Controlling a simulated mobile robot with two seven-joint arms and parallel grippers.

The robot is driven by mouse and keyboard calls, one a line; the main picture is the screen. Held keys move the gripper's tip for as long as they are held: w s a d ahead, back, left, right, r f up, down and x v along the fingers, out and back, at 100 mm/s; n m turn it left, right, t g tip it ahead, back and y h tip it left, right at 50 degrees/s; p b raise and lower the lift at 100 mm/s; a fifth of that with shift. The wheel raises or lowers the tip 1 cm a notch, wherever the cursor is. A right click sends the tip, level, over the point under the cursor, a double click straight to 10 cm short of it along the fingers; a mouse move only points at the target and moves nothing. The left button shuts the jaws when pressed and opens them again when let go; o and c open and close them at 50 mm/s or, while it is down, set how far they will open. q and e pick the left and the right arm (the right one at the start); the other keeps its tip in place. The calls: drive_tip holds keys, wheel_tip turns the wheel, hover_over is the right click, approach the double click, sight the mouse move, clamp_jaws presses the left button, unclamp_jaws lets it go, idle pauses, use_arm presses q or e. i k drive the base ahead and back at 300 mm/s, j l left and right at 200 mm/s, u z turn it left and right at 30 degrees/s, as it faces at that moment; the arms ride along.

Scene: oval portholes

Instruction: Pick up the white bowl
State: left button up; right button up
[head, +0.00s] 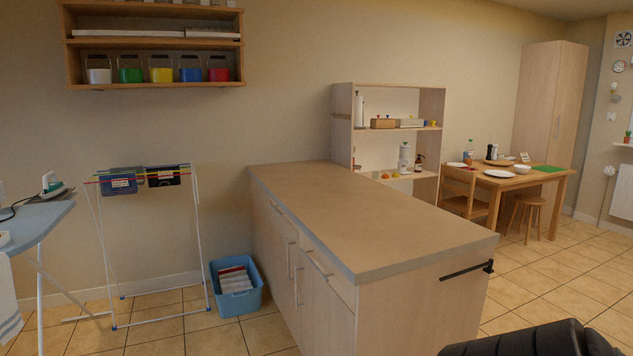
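Neither of my grippers is in view. A dark rounded shape at the bottom right edge may be part of my own arm.
A long kitchen island (370,215) fills the middle, between me and the table. A chair (461,190) and a stool (530,212) stand at the table. An ironing board (35,225), drying rack (148,240) and blue basket (237,288) are left. Tiled floor is open at right.

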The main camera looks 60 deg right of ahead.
sight(520, 169)
drive_tip(key=l+z, duration=0.75)
drive_tip(key=z, duration=0.15)
drive_tip(key=i+l+z, duration=0.2)
drive_tip(key=z, duration=0.25)
drive_tip(key=i+l+z, duration=0.2)
drive_tip(key=l+z, duration=0.25)
drive_tip(key=i+l+z, duration=0.15)
drive_tip(key=z, duration=0.25)
drive_tip(key=i+l+z, duration=0.15)
drive_tip(key=z, duration=0.2)
drive_tip(key=i+l+z, duration=0.2)
drive_tip(key=z, duration=0.2)
drive_tip(key=i+l+z, duration=0.2)
drive_tip(key=z, duration=0.15)
drive_tip(key=i+l+z, duration=0.1)
drive_tip(key=i+z, duration=0.65)
drive_tip(key=i+l, duration=0.1)
drive_tip(key=i, duration=0.55)
drive_tip(key=i+u, duration=0.1)
drive_tip(key=i, duration=0.55)
drive_tip(key=i+u, duration=0.4)
drive_tip(key=i, duration=0.2)
drive_tip(key=i+l+u, duration=0.1)
drive_tip(key=i+u, duration=0.3)
drive_tip(key=i, duration=0.15)
drive_tip(key=i+u, duration=0.45)
drive_tip(key=i, duration=2.35)
